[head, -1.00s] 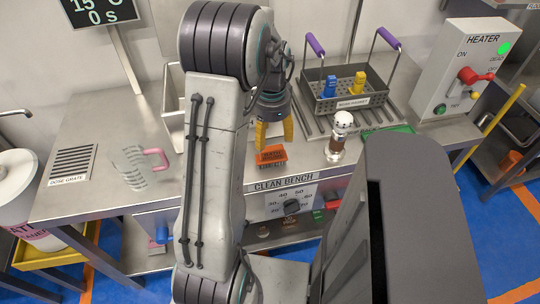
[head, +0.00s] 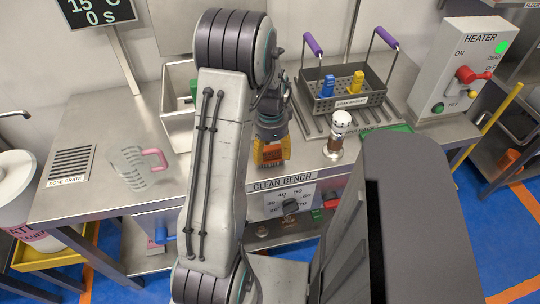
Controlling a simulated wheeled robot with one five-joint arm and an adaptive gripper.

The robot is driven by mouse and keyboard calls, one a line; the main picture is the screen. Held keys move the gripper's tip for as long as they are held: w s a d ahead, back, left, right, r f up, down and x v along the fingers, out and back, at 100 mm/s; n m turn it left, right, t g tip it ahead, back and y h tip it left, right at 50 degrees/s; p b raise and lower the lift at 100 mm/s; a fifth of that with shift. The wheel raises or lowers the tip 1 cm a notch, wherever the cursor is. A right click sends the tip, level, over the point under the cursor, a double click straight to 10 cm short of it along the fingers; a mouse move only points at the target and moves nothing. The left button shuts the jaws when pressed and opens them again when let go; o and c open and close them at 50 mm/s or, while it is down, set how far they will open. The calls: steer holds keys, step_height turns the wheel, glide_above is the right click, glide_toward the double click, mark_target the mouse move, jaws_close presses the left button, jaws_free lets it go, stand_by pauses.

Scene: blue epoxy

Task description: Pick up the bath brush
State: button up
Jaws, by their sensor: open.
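The bath brush looks to be the small orange block (head: 271,154) with dark marks at the front edge of the metal bench, above the clean bench label. My gripper (head: 271,151) is open and points down over it. Its yellow fingers stand at the left and right of the orange block. I cannot tell whether they touch it. The block's upper part is partly hidden by my gripper.
A clear measuring jug (head: 133,167) with a pink handle stands to the left. A shaker (head: 339,131) stands close at the right. Behind are a perforated basket (head: 345,103) and a metal bin (head: 177,128). The heater box (head: 455,75) is at far right.

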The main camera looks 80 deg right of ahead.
steer(key=shift+f, duration=0.5)
steer(key=shift+o, duration=0.2)
jaws_close()
